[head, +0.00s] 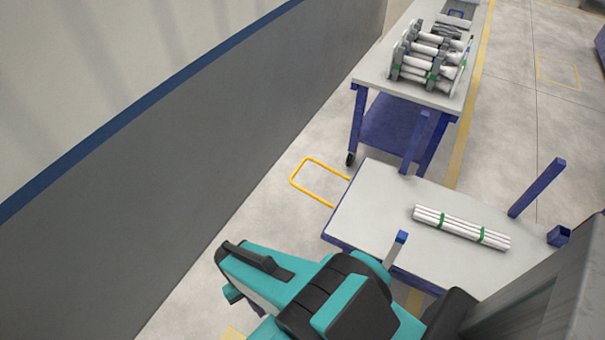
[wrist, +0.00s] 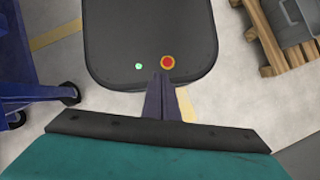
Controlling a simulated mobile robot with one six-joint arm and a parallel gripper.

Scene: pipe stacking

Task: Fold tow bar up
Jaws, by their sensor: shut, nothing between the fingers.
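The yellow tow bar (head: 318,180) is a rectangular loop at the left end of the near cart (head: 372,205) in the head view. It sticks out low over the floor, away from the cart. My gripper (wrist: 161,100) shows in the wrist view as two dark fingers close together, shut and empty. In the head view my teal and black arm is at the bottom, nearer than the tow bar and apart from it; the fingers are mostly hidden under the wrist.
A white pipe bundle (head: 462,227) with green bands lies on the near cart, which has blue corner posts. A second cart (head: 385,75) behind holds racked pipes (head: 430,58). A grey wall (head: 200,150) stands left. A wooden pallet (wrist: 262,38) shows in the wrist view.

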